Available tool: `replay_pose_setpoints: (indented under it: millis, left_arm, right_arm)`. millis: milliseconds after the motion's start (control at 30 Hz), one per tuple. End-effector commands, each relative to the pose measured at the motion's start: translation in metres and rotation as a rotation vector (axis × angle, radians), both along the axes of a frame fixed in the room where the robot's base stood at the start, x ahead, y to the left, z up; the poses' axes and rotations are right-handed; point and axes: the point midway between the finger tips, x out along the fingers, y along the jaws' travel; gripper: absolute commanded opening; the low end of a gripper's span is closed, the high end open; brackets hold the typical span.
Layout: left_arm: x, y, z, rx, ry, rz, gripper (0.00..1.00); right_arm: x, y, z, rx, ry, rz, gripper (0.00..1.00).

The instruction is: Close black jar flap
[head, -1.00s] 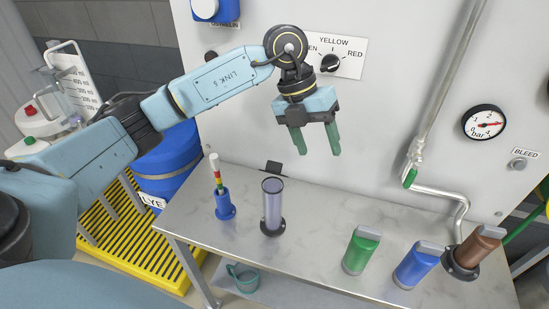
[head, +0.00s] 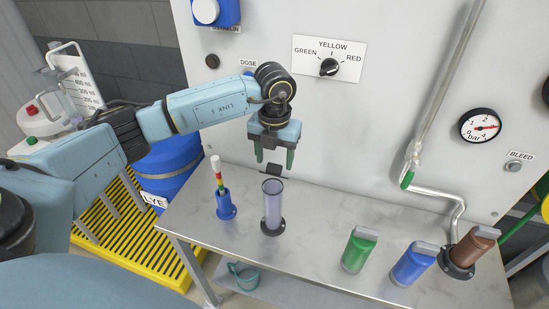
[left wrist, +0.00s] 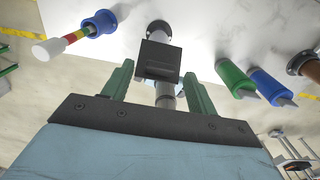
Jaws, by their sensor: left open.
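A clear, greyish jar (head: 273,208) stands upright on a dark round base on the bench. Its mouth is uncovered; the small black flap (head: 274,169) stands open at its far side, and is partly covered by the gripper in the head view. My left gripper (head: 275,159) is open and empty, pointing down just above and behind the jar, close to the flap. In the left wrist view the black flap (left wrist: 159,60) shows between the two green fingers (left wrist: 158,70), with the jar (left wrist: 166,97) partly hidden behind it. I cannot tell whether the fingers touch the flap. My right gripper is not in view.
A blue holder (head: 225,205) with a striped stick stands left of the jar. Green (head: 358,250), blue (head: 414,264) and brown (head: 470,248) containers stand to the right. The grey panel with a dial (head: 329,67) rises behind. The bench between jar and green container is clear.

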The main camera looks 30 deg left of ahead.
Motion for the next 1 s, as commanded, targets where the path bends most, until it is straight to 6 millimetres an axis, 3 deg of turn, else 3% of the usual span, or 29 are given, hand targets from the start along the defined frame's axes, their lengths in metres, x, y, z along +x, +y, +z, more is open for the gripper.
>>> replay_pose_setpoints:
  millis: [200, 467, 833, 1000]
  left_arm:
    - [0.0, 0.0, -0.016, -0.001, 0.0, 0.0, 0.58]
    - [0.0, 0.0, -0.018, -0.001, -0.001, 0.0, 0.58]
    - [0.0, 0.0, -0.017, -0.001, -0.001, 0.0, 0.14]
    - [0.0, 0.0, -0.018, 0.001, -0.01, -0.001, 0.14]
  right_arm:
    - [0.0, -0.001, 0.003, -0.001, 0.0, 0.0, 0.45]
    - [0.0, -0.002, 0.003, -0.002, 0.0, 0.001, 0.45]
    - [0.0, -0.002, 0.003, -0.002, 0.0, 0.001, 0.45]
    - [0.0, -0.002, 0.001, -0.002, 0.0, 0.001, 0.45]
